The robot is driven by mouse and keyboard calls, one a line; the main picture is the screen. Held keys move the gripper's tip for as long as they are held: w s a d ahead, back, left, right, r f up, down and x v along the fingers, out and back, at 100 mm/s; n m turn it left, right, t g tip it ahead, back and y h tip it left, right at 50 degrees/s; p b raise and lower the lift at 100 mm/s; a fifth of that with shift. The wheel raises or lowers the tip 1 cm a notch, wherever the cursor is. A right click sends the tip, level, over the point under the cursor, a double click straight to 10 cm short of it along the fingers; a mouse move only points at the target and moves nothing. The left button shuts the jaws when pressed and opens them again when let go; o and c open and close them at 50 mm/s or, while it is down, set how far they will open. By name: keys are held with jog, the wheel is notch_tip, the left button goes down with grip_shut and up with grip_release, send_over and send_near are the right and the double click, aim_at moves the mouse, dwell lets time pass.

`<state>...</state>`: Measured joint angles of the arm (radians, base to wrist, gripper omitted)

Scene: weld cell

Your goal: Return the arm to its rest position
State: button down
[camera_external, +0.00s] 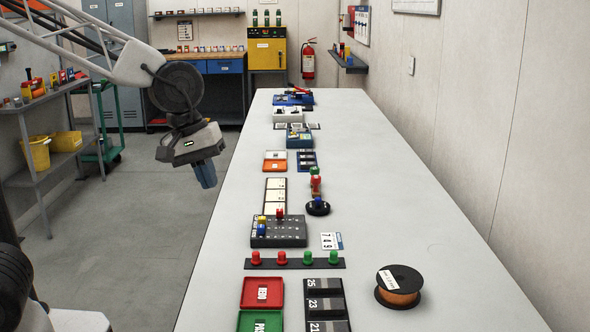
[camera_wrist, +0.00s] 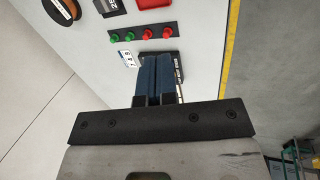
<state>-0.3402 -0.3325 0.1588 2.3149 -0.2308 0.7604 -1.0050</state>
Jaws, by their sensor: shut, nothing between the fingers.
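My arm reaches in from the upper left of the external view. My gripper (camera_external: 207,184) hangs beside the left long edge of the white table (camera_external: 400,190), over the floor, with its blue fingers pointing down. In the wrist view my gripper (camera_wrist: 154,58) has its two blue fingers side by side and shut, with nothing seen between them. The fingers hide part of the dark grid board in that view.
Nearest the gripper are red and white trays (camera_external: 275,166) and a dark grid board (camera_external: 279,231) with colored pegs. A strip of red and green knobs (camera_external: 294,263) and a wire spool (camera_external: 398,287) lie nearer the camera.

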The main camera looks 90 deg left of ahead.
jog(key=s+d+r+m, duration=0.2)
jog(key=s+d+m, duration=1.1)
jog(key=s+m, duration=0.3)
jog(key=shift+d+m+g+y, duration=0.3)
jog(key=shift+m+g, duration=0.1)
jog(key=shift+m, duration=0.3)
jog(key=c, duration=1.8)
grip_release()
jog(key=shift+s, duration=0.1)
jog(key=shift+c, duration=0.2)
